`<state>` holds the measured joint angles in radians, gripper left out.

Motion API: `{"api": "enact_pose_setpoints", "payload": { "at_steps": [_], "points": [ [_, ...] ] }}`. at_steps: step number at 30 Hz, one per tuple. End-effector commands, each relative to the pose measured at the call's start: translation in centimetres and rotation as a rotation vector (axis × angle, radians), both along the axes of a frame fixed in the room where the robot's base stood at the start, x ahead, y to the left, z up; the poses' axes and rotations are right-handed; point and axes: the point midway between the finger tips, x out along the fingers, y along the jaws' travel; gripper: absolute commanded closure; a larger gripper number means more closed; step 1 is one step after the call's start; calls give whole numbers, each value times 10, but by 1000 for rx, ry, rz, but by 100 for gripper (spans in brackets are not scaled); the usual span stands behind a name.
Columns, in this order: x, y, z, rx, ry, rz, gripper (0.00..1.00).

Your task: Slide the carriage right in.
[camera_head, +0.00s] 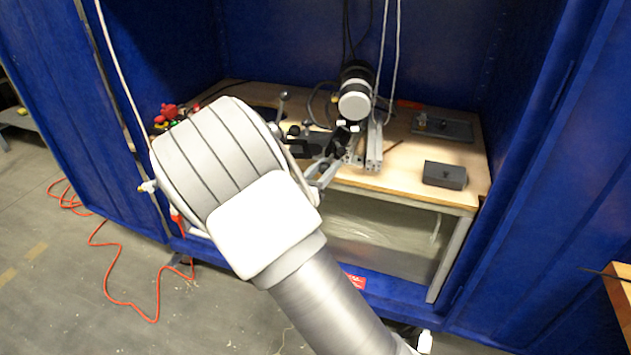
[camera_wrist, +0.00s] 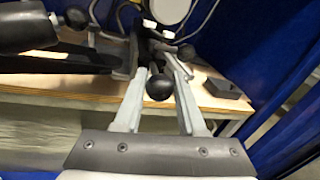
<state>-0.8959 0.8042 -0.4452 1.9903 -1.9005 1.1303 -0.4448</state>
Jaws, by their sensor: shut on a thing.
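My gripper (camera_head: 328,172) reaches over the front edge of the wooden bench. In the wrist view its two grey fingers (camera_wrist: 162,75) are shut on a black ball-ended handle (camera_wrist: 159,87), and the ball shows between them. The handle appears to belong to the carriage, a dark assembly (camera_head: 343,138) by the aluminium rails (camera_head: 375,147). A black-and-white cylindrical unit (camera_head: 355,97) stands above and behind it. My arm and the fingers hide part of the carriage, so I cannot tell how far in it sits.
A dark grey box (camera_head: 445,175) sits at the bench's right front, with a dark plate (camera_head: 442,127) behind it. Red knobs (camera_head: 168,114) are at the left. Blue walls (camera_head: 285,40) enclose the bench. A water tank (camera_head: 380,232) is below. Cables hang near the cylinder.

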Motion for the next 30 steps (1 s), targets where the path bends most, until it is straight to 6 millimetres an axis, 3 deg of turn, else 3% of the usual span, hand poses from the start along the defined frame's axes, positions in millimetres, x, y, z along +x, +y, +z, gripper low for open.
{"api": "enact_pose_setpoints", "payload": {
  "at_steps": [1, 6, 12, 18, 29, 30],
  "points": [
    [16, -8, 1, -1, 0, -6, 100],
    [57, -23, 1, -1, -3, -4, 100],
    [89, -34, 0, 0, -2, -3, 100],
    [103, -38, 0, -1, -1, -2, 100],
    [107, -39, 1, 0, -2, 0, 100],
    [107, -39, 2, 0, -2, 0, 59]
  ]
}}
